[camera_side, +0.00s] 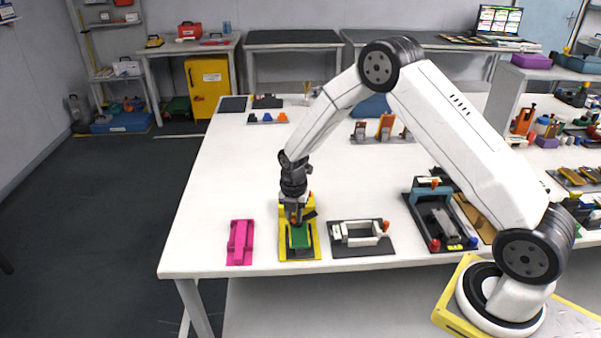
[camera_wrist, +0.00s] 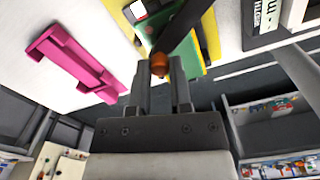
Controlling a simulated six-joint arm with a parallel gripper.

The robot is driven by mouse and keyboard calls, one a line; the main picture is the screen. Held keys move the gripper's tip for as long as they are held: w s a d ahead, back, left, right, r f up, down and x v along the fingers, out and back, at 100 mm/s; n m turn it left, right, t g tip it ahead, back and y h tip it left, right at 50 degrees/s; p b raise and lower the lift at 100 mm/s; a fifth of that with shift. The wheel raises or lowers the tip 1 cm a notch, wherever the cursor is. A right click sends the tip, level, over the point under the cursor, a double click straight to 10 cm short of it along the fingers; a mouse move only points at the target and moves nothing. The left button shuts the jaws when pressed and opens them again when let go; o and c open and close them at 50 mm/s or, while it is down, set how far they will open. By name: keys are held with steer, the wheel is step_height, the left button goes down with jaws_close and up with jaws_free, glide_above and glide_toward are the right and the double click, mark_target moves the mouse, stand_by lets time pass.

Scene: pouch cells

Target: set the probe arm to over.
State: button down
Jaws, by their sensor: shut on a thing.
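A yellow fixture (camera_side: 314,250) with a green block (camera_side: 299,239) on it stands near the front edge of the table. My gripper (camera_side: 297,217) is low over this fixture and hides part of it. In the wrist view, a dark bar, seemingly the probe arm (camera_wrist: 183,27), crosses above the green part (camera_wrist: 122,24) and the yellow plate (camera_wrist: 207,37). An orange knob (camera_wrist: 158,62) is at the bar's end. My gripper (camera_wrist: 160,75) is shut on this knob. The bar's exact height above the green part is hard to tell.
A pink fixture (camera_side: 240,243) stands to the left, and a dark plate with a white frame (camera_side: 361,238) to the right. A larger dark fixture (camera_side: 440,222) stands further right. The white table (camera_side: 230,180) is clear behind the pink fixture.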

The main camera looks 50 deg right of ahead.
steer(key=shift+s+n, duration=0.6)
steer(key=shift+n, duration=0.4)
steer(key=c, duration=0.5)
jaws_free()
steer(key=shift+c, duration=0.2)
steer(key=shift+r, duration=0.1)
step_height(320, 180, up, 8)
steer(key=shift+a, duration=0.1)
